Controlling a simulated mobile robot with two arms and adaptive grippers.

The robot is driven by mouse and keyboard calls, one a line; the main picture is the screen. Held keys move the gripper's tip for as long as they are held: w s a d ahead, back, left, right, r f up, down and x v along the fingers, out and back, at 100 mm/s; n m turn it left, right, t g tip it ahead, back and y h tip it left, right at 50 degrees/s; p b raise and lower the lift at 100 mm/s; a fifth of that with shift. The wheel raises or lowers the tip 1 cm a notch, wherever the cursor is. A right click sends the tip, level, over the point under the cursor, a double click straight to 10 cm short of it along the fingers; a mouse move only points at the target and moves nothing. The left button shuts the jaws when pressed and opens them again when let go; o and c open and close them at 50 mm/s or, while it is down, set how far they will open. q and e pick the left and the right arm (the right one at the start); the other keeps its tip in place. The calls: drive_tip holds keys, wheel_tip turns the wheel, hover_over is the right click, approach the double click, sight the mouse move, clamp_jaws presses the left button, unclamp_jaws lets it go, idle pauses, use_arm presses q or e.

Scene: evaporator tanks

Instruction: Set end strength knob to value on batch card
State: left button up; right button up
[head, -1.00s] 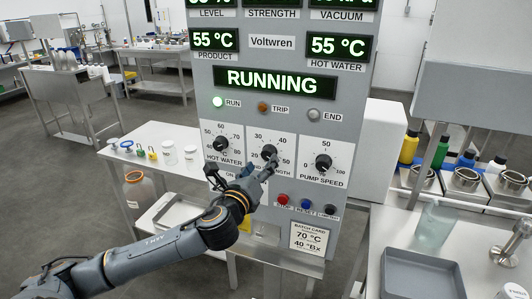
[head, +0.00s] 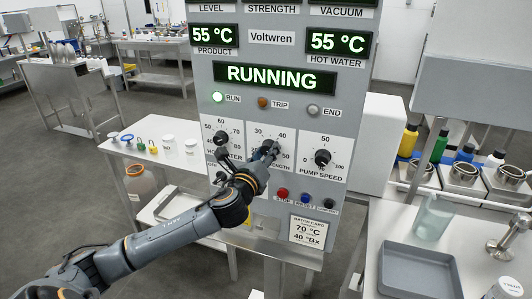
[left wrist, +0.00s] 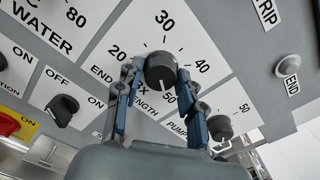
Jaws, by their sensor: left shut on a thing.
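The black END STRENGTH knob (head: 271,146) is the middle dial on the grey panel, with scale marks from 20 to 50. It also shows in the left wrist view (left wrist: 161,68). My left gripper (head: 266,152) is shut on this knob, with one finger on each side in the wrist view. The batch card (head: 307,232) at the panel's lower right reads 70 °C and 40 °Bx. My right gripper is out of view.
The HOT WATER knob (head: 221,139) is left of the gripped one and the PUMP SPEED knob (head: 322,157) right. Red (head: 282,195) and blue (head: 305,199) buttons sit below. The green RUN lamp (head: 218,97) is lit. A grey tray (head: 422,272) lies on the right bench.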

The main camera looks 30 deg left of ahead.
use_arm(q)
drive_tip(key=shift+n, duration=0.3)
drive_tip(key=n, duration=1.1)
drive_tip(key=shift+r+p, duration=0.1)
drive_tip(key=shift+p, duration=0.2)
drive_tip(key=shift+n+p, duration=0.3)
drive_tip(key=shift+n, duration=1.7)
drive_tip(key=o, duration=1.2)
